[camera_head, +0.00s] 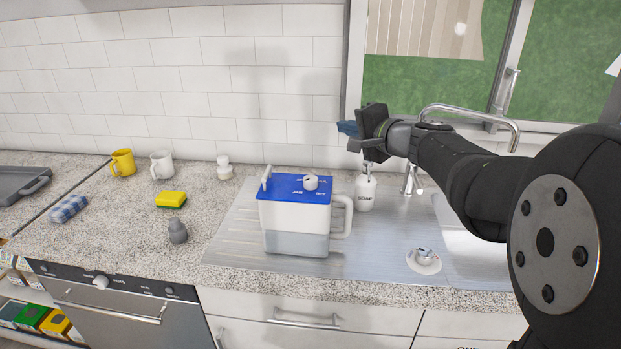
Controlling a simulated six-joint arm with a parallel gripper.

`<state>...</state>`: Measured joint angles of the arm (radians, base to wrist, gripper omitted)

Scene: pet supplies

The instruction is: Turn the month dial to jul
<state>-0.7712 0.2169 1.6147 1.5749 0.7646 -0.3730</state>
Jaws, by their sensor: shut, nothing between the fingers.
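The month dial (310,182) is a small pale round knob on the blue lid (285,189) of a white jug (290,217) with a clear lower part. The lid bears small white month labels, with "JAN" and what looks like "OCT" on the near side. Which month the dial points to is too small to tell. The jug stands upright on the steel drainboard, its handle to the right. My gripper (346,129) has bluish fingertips and is shut and empty. It is in the air, above and to the right of the dial, apart from it. My arm reaches in from the right.
A white soap bottle (366,193) stands behind the jug's handle. The tap (413,178) and sink are to the right. A small dish (424,261) lies right of the jug. A grey bottle (178,232), yellow sponge (171,199) and mugs (162,164) are left.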

